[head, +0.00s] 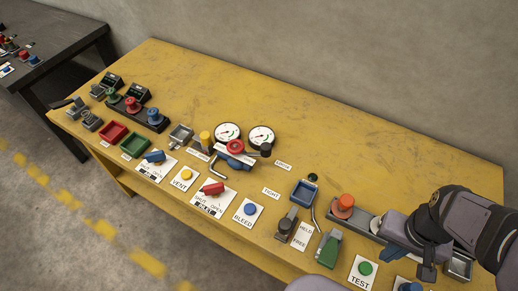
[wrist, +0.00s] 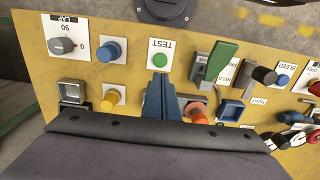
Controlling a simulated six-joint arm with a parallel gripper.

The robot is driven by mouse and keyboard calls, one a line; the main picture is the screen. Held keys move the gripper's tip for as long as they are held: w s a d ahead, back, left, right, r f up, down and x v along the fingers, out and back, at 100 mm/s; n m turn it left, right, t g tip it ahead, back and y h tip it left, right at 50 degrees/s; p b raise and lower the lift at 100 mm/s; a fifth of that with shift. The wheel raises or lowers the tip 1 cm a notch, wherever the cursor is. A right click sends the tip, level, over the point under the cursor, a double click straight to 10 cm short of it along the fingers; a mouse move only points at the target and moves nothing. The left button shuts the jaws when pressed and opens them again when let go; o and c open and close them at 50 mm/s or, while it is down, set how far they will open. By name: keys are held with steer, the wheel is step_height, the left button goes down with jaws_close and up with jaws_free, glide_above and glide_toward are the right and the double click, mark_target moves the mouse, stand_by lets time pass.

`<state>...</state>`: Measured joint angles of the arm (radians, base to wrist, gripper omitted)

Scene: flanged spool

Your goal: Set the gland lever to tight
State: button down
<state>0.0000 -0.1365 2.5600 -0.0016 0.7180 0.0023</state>
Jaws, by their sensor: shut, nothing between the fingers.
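The gland lever seems to be the black-knobbed lever (head: 266,150) on the flanged spool's valve assembly, mid-table in the head view. Its knob is beside a small label (head: 283,163) that I cannot read clearly. The TIGHT label (head: 271,193) lies nearer the table's front. In the wrist view the TIGHT label (wrist: 259,100) is right of centre, and the assembly is partly cut off at the right edge. My gripper (wrist: 160,78) is shut and empty, near the TEST label, well to the right of the lever in the head view.
An orange knob (head: 345,202) on a dark rail, a blue tray (head: 304,192), a thin upright rod, a dark HELD/FREE lever (head: 288,222) and a green lever (head: 329,248) stand between my gripper and the assembly. Two gauges (head: 262,137) sit behind it. The table's back is clear.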

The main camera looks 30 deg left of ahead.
steer(key=c, duration=2.5)
jaws_free()
steer(key=o, duration=1.1)
steer(key=shift+w+a+n+b, duration=0.2)
steer(key=shift+w+a, duration=0.15)
steer(key=shift+w, duration=0.25)
steer(key=shift+w+a+n+b, duration=0.15)
steer(key=shift+w+a, duration=0.2)
steer(key=shift+w, duration=0.25)
steer(key=shift+o, duration=0.2)
steer(key=n+t+y+b, duration=0.3)
steer(key=n+b, duration=0.2)
steer(key=n, duration=0.3)
glide_above(266, 147)
steer(key=s+d, duration=0.2)
steer(key=shift+p+x, duration=0.75)
steer(key=shift+x, duration=3.15)
steer(key=shift+w, duration=0.1)
